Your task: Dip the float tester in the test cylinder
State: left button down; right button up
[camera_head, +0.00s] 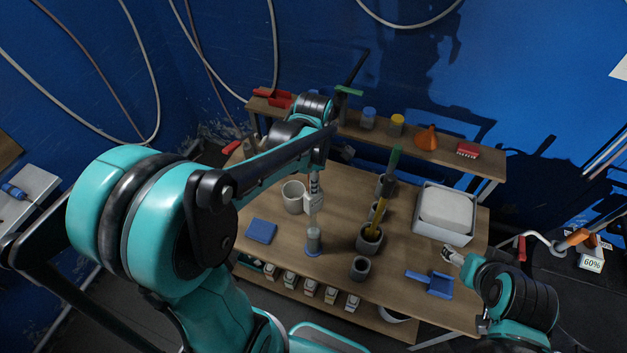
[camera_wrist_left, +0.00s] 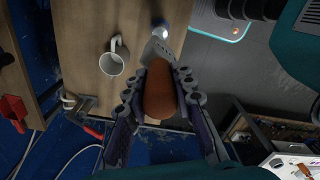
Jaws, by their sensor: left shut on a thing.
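My left gripper (camera_head: 316,168) points down over the table and is shut on the float tester. In the left wrist view, the tester's orange-brown grip (camera_wrist_left: 160,92) sits between the fingers, with a pale plate beyond it. In the head view, the tester's pale lower part (camera_head: 313,202) hangs upright over the test cylinder (camera_head: 313,238), which stands on a blue base. I cannot tell whether its tip is inside the cylinder's mouth. The cylinder also shows beyond the tester in the wrist view (camera_wrist_left: 160,30). My right gripper (camera_head: 452,256) is low at the right, its fingers too small to read.
A white mug (camera_head: 293,197) stands left of the tester. A blue pad (camera_head: 261,231), a dark cup (camera_head: 361,267), a holder (camera_head: 369,240) with upright tools, a blue scoop (camera_head: 430,282) and a grey tub (camera_head: 446,235) share the table. A back shelf holds jars and an orange funnel (camera_head: 427,138).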

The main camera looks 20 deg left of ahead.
pick_arm(q)
jog(key=shift+f+b, duration=2.6)
jog(key=shift+f, duration=0.55)
notch_tip(320, 180, up, 19)
jog(key=p, duration=1.4)
dwell(0.6)
